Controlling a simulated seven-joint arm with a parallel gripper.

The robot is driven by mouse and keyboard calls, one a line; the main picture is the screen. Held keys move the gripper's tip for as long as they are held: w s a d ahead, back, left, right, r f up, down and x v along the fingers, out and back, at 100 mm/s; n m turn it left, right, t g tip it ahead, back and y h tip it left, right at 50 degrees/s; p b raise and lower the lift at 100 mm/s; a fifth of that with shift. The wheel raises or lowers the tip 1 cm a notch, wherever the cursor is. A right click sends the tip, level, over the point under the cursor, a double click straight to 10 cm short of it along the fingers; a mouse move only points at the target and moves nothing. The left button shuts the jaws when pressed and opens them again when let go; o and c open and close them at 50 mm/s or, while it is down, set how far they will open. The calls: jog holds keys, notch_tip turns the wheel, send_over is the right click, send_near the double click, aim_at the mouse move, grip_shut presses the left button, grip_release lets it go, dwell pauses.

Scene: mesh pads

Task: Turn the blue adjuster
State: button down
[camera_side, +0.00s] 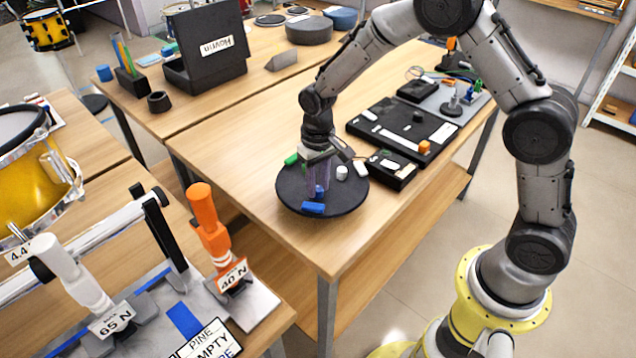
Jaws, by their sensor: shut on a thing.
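The blue adjuster (319,191) is a small blue knob standing on a round black pad (345,200) near the front edge of the wooden table. My gripper (318,186) points straight down over the pad, with its fingers closed around the upper part of the blue adjuster. The fingers partly hide the adjuster. A white knob (342,172) and a green piece (291,159) sit around the pad's edge.
A black box with a white label (391,168) stands close to the right of the pad. Behind it lies a black panel with an orange block (424,147). An orange handle tool marked 40 N (212,225) stands on the nearer bench. Bare tabletop lies left of the pad.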

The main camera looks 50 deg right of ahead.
aim_at(318, 188)
jog(key=shift+r+m, duration=0.1)
jog(key=shift+m, duration=0.9)
jog(key=c, duration=0.6)
grip_release()
notch_tip(318, 188, up, 14)
